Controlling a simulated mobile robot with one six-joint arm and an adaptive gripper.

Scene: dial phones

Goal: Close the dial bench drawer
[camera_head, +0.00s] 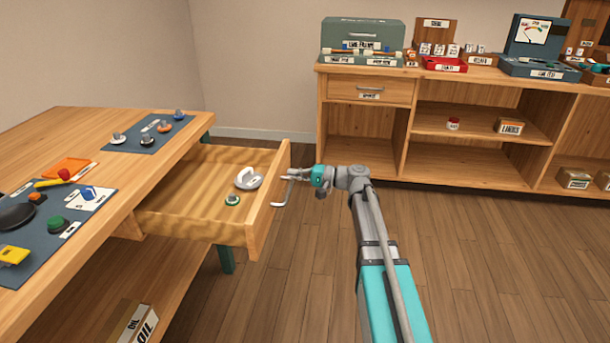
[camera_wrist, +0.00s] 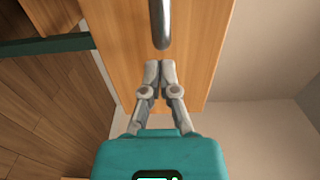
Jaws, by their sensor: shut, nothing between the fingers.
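The bench drawer (camera_head: 199,187) is pulled well out of the wooden bench (camera_head: 75,125). It holds a grey-and-white curved object (camera_head: 248,179) and a small green-ringed dial (camera_head: 232,199). The drawer's metal handle (camera_head: 289,189) is on its front panel, and it also shows in the wrist view (camera_wrist: 160,24). My gripper (camera_head: 290,178) is at the drawer front beside the handle. In the wrist view my gripper (camera_wrist: 159,66) has its fingertips together, empty, close to the front panel (camera_wrist: 190,50) just below the handle. I cannot tell whether the fingers touch the panel.
The bench top carries mats with several knobs and dials, including a dark mat (camera_head: 122,141). An OIL box (camera_head: 139,324) sits under the bench. A wooden shelf unit (camera_head: 366,117) with boxes stands against the back wall. The floor (camera_head: 480,250) on the right is clear.

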